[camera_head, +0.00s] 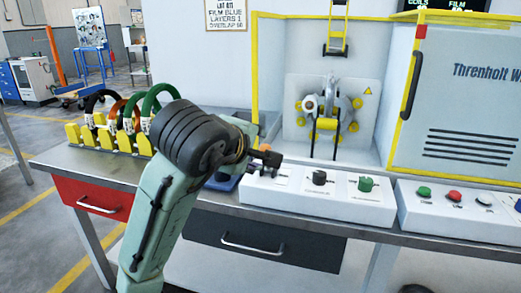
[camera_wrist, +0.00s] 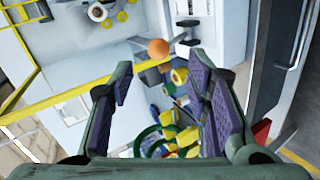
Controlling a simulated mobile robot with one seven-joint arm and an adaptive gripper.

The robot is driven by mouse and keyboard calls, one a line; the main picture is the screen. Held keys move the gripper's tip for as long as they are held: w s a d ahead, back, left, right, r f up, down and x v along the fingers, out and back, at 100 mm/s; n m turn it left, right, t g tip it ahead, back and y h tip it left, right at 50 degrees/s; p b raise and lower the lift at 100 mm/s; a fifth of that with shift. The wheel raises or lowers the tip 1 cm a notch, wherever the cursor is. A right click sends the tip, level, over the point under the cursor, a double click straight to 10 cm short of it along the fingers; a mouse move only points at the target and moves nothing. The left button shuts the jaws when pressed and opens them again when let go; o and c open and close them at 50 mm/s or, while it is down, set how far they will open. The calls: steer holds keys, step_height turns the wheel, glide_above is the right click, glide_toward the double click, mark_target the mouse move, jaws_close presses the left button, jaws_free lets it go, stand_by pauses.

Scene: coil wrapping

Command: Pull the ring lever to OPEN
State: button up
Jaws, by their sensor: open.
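My gripper (camera_head: 266,158) is held above the left end of the white control box (camera_head: 285,190), in front of the wrapping machine. In the wrist view its two fingers (camera_wrist: 160,70) are wide apart with nothing between the pads. An orange ball knob (camera_wrist: 158,48) shows just beyond the fingertips, centred between them, apart from both pads as far as I can tell. It looks like the ring lever's handle; its lever position is not readable. The machine's grey ring (camera_head: 355,103) with yellow rollers stands in the recess.
A black knob (camera_head: 319,178) and a green knob (camera_head: 366,184) stand on the control box. A button box (camera_head: 450,215) lies to the right. Coils hang on the yellow rack (camera_head: 110,138) at left. The cabinet door (camera_head: 465,110) is shut.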

steer(key=v, duration=0.5)
steer(key=shift+s+a, duration=0.1)
steer(key=shift+r, duration=0.1)
